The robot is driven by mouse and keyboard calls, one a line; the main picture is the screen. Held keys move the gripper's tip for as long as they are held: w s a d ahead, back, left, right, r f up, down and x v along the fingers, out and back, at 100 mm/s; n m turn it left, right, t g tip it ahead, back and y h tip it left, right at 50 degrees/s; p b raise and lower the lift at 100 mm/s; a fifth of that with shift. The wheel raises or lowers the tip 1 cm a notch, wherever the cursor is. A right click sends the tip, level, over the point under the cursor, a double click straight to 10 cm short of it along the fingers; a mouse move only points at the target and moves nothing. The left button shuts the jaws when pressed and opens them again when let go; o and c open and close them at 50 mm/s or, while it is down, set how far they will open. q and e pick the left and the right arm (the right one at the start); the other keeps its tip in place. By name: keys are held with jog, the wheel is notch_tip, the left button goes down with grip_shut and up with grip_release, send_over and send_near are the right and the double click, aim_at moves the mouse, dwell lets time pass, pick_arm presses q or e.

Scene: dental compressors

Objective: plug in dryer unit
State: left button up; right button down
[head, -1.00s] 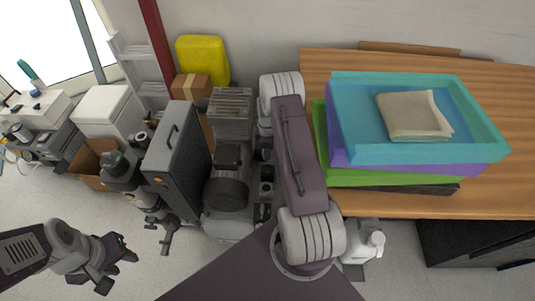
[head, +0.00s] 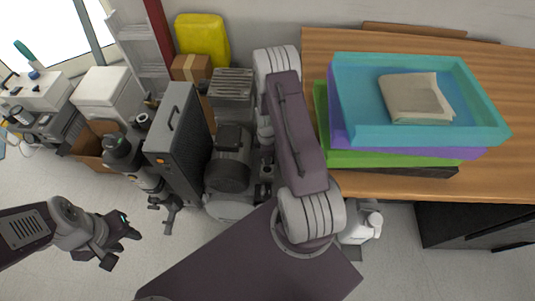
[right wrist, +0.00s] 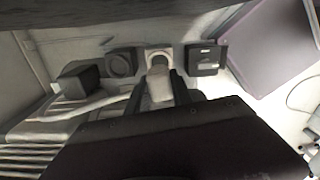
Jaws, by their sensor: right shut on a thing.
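In the right wrist view my right gripper (right wrist: 164,90) is shut on a small pale plug-like piece (right wrist: 160,88). Just beyond it is a light square socket-like part (right wrist: 159,58). It stands between a dark round-faced block (right wrist: 121,64) and a dark square block (right wrist: 205,59). I cannot tell whether the piece touches the socket. In the head view my own right arm hides this gripper. A tall dark grey unit with a top handle (head: 178,140), possibly the dryer, stands beside a grey motor compressor (head: 231,160). My left gripper (head: 127,240) is open and empty above the floor.
A wooden table (head: 500,100) at right holds stacked teal (head: 350,135), purple and green trays with a folded cloth. A yellow container (head: 202,40), cardboard boxes and a shelf stand behind the compressor. Floor at lower left is clear.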

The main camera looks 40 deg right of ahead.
jog(key=shift+f+b, duration=2.05)
jog(key=shift+f, duration=0.5)
jog(key=shift+f, duration=0.1)
jog(key=shift+f+b, duration=0.65)
jog(key=shift+f, duration=0.15)
jog(key=c, duration=1.1)
grip_release()
jog(key=shift+o, duration=0.2)
notch_tip(320, 180, up, 9)
jog(key=p, duration=0.3)
jog(key=shift+r, duration=0.1)
